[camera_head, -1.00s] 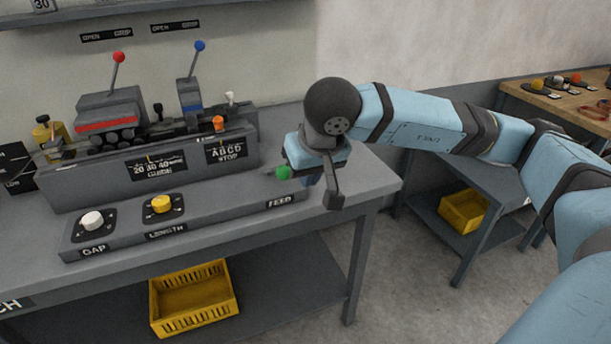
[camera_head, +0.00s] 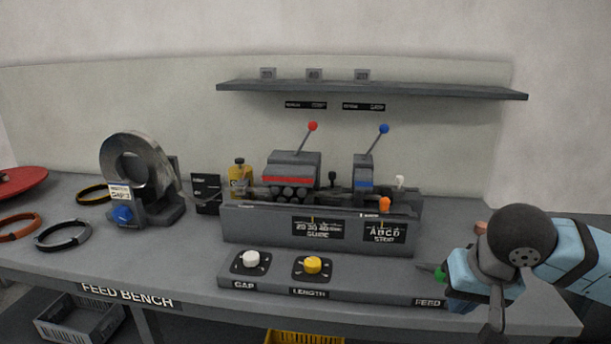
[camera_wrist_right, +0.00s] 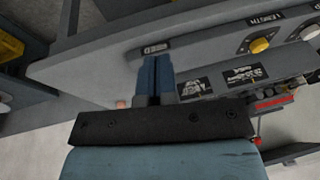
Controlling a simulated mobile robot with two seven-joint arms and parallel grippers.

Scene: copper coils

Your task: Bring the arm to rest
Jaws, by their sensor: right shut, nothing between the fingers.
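My right arm comes in at the lower right of the head view, with its dark round wrist joint (camera_head: 520,245) over the right end of the bench. My right gripper is mostly hidden there behind the wrist, beside the green FEED knob (camera_head: 440,273). In the right wrist view the fingers of my right gripper (camera_wrist_right: 156,62) are together, with nothing between them. They point at the bench front by the FEED label (camera_wrist_right: 156,47); I cannot tell whether they touch anything. My left gripper is not in view.
The feed bench (camera_head: 200,285) carries a machine with a red-tipped lever (camera_head: 312,127) and a blue-tipped lever (camera_head: 384,129). A white GAP knob (camera_head: 251,258) and yellow LENGTH knob (camera_head: 313,265) sit in front. A grey coil (camera_head: 112,160) stands at left. A shelf (camera_head: 370,91) hangs behind.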

